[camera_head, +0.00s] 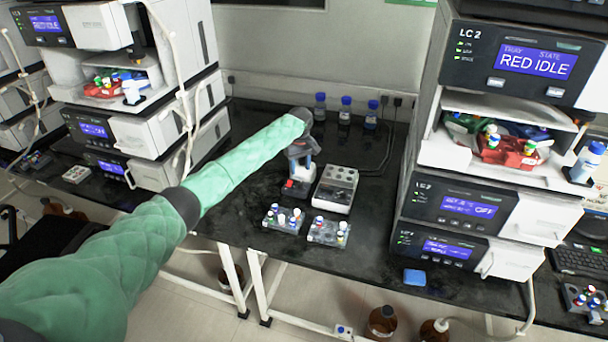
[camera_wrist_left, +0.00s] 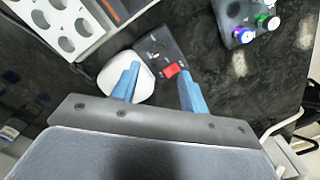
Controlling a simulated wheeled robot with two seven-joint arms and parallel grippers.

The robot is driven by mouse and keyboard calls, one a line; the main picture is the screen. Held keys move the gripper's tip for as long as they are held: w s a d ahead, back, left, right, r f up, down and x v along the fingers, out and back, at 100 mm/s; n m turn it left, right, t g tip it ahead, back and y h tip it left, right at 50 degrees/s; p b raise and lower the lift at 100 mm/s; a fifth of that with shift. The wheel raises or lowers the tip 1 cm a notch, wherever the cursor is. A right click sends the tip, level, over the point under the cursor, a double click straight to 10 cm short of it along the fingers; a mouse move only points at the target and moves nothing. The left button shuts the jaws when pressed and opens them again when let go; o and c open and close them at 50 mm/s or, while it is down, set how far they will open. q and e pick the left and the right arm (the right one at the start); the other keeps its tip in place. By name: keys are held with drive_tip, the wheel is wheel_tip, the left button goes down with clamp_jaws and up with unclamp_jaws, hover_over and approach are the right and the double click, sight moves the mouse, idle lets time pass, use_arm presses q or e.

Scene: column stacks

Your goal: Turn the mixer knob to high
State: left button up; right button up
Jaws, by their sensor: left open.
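The mixer (camera_head: 296,190) stands on the black bench in the head view, partly hidden by my left gripper. In the left wrist view it has a white round top (camera_wrist_left: 112,82) and a dark front panel (camera_wrist_left: 160,46). A red switch (camera_wrist_left: 171,71) and small pale markings show on the panel; the knob's setting cannot be read. My left gripper (camera_wrist_left: 159,70) is open, with its two blue fingers apart over the mixer. One finger overlaps the white top, the other is beside the red switch. It also shows in the head view (camera_head: 303,168). My right gripper is not in view.
A white block with round wells (camera_head: 338,186) stands right of the mixer. Two vial racks (camera_head: 283,218) (camera_head: 328,230) sit in front. Blue-capped bottles (camera_head: 345,112) stand behind. Instrument stacks rise left (camera_head: 165,130) and right (camera_head: 465,205). A blue box (camera_head: 414,277) lies near the bench edge.

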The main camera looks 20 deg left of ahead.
sight(300, 183)
use_arm(q)
drive_tip(key=shift+w+f, duration=0.25)
drive_tip(key=shift+f, duration=0.05)
drive_tip(key=shift+s+f+p, duration=0.3)
drive_tip(key=shift+f+p, duration=0.25)
drive_tip(key=f, duration=0.2)
drive_tip(key=f+p, duration=0.1)
drive_tip(key=f, duration=0.1)
drive_tip(key=shift+w+f, duration=0.2)
drive_tip(key=shift+f, duration=0.2)
drive_tip(key=shift+s+f+p, duration=0.2)
drive_tip(key=shift+f+p, duration=0.1)
drive_tip(key=shift+f, duration=0.05)
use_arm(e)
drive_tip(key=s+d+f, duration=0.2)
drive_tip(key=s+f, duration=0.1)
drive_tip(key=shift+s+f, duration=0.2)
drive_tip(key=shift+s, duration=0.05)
use_arm(q)
drive_tip(key=shift+f, duration=0.1)
drive_tip(key=shift+w, duration=0.1)
clamp_jaws()
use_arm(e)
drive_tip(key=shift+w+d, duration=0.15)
